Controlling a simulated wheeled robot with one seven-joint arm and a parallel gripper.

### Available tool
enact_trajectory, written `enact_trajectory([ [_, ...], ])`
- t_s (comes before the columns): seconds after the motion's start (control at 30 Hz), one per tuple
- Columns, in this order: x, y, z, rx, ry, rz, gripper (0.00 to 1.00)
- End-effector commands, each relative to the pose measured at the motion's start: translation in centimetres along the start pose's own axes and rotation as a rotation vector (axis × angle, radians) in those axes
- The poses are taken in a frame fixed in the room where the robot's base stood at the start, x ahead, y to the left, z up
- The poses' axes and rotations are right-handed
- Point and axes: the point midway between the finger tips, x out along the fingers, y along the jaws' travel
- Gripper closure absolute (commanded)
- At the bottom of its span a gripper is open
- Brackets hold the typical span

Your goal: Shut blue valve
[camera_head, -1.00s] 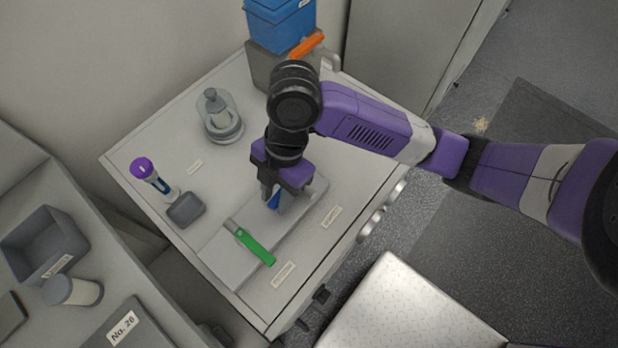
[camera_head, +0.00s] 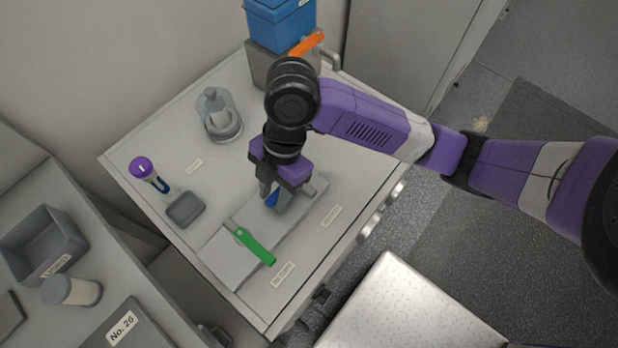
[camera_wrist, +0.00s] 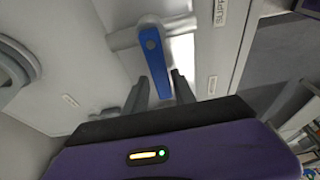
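The blue valve handle (camera_wrist: 153,62) shows in the wrist view, pivoting at its upper end on a light grey pipe piece (camera_wrist: 180,27). The handle lies roughly crosswise to that piece. My gripper (camera_wrist: 161,92) is open, with one finger on each side of the handle's free end; whether either finger touches it is hard to tell. In the head view my gripper (camera_head: 274,194) is low over the grey panel, and only a bit of the blue handle (camera_head: 271,199) shows between the fingers.
A green valve handle (camera_head: 255,247) sits close by on the same grey panel (camera_head: 228,264). A purple-topped tool (camera_head: 142,168), a grey block (camera_head: 186,209) and a glass vessel (camera_head: 219,118) stand to the left. A blue box (camera_head: 280,22) and orange handle (camera_head: 306,44) are at the back.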

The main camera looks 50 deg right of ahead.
Motion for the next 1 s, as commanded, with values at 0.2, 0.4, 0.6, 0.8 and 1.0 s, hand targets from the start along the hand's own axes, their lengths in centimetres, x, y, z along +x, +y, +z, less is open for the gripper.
enact_trajectory([
  [0.2, -0.7, 0.0, -0.1, -0.001, 0.0, 0.0, 0.68],
  [0.4, -2.8, 0.1, -0.1, -0.001, -0.001, 0.0, 0.68],
  [0.6, -5.0, 0.2, -0.1, -0.001, 0.0, -0.001, 0.68],
  [0.8, -7.2, 0.3, -0.1, -0.001, 0.0, 0.0, 0.68],
  [1.0, -8.1, 0.4, -0.1, -0.001, 0.0, -0.001, 0.68],
])
